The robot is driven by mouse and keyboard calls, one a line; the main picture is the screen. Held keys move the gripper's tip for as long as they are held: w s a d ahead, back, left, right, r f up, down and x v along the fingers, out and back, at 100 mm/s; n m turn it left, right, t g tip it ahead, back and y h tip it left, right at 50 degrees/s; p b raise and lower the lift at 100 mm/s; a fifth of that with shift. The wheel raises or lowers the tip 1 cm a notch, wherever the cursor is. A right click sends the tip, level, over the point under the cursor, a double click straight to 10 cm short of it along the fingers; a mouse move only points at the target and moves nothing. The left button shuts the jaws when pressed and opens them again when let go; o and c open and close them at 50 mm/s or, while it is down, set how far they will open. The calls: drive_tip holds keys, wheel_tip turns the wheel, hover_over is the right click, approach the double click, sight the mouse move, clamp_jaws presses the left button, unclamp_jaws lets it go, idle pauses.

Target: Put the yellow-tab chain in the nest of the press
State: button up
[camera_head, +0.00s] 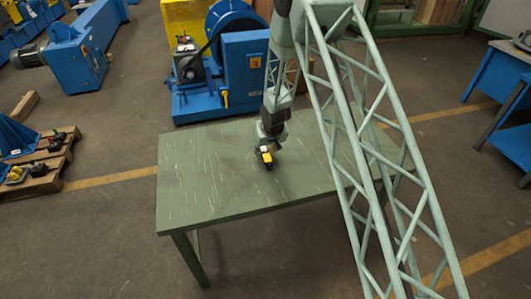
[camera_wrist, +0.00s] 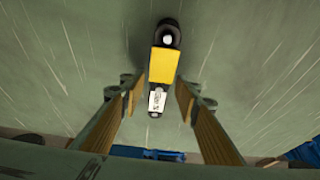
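The yellow-tab chain (camera_wrist: 163,66) lies on the green table top (camera_head: 200,180), with a dark rounded end, a yellow block and a pale label in the wrist view. In the head view its yellow part (camera_head: 265,154) shows just below my gripper (camera_head: 267,146). In the wrist view my gripper (camera_wrist: 160,92) has its two fingers apart, one on either side of the chain's label end, with a visible gap to the label. I cannot tell how far the fingertips are above the table. I cannot pick out the press's nest for sure.
A blue machine with a large wheel (camera_head: 232,25) stands behind the table. A pallet (camera_head: 40,184) with small dark and yellow parts is at the left. Blue benches (camera_head: 495,72) stand at the right. The table's left half is bare. My arm hides part of its right side.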

drive_tip(key=shift+o, duration=0.2)
drive_tip(key=shift+r, duration=0.15)
drive_tip(key=shift+v, duration=1.15)
drive_tip(key=p+v, duration=0.2)
drive_tip(key=v, duration=0.7)
drive_tip(key=shift+r+p, duration=0.35)
drive_tip(key=shift+p, duration=0.05)
drive_tip(key=shift+r, duration=0.1)
